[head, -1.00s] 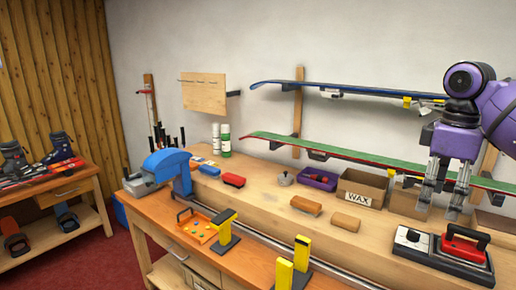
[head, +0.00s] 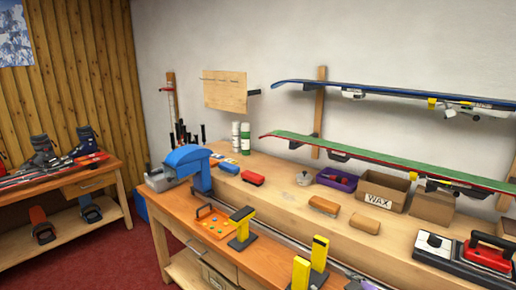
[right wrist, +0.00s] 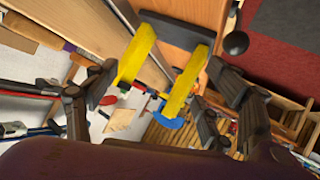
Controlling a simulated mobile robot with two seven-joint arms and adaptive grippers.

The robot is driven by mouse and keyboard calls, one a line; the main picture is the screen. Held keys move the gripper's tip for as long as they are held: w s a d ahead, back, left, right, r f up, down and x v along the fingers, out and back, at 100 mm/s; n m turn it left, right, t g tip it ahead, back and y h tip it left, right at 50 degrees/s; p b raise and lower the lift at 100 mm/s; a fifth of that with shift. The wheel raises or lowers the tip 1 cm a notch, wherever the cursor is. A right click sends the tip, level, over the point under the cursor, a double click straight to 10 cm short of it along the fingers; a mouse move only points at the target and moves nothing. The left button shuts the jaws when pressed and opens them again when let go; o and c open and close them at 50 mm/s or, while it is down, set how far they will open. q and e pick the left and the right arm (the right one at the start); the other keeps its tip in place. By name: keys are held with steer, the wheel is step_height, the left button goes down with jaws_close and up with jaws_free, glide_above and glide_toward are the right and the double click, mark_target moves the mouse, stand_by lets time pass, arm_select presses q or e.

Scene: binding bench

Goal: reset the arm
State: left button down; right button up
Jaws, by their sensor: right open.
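My right gripper (right wrist: 160,82) shows only in the right wrist view. Its dark jointed fingers are spread wide at the left and right of the picture, with nothing held between them. Two yellow posts (right wrist: 186,80) appear in the gap between the fingers; I cannot tell how far they are from the fingertips. In the head view the yellow posts (head: 318,255) stand at the front of the bench, with no arm visible. My left gripper is in neither view.
Skis (head: 390,160) hang on the wall above. Red carpet (head: 120,255) lies clear at the left.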

steer(key=s+a+f+m+g+h, duration=0.1)
steer(key=s+f, duration=0.5)
steer(key=s, duration=0.6)
steer(key=s+a+f+m+g, duration=0.1)
steer(key=s+f+m, duration=0.2)
steer(key=s+f, duration=0.4)
steer(key=s+a+f+m+g+h, duration=0.1)
steer(key=s+f, duration=0.6)
steer(key=s, duration=0.9)
steer(key=shift+s+m+h, duration=0.3)
steer(key=shift+m, duration=0.5)
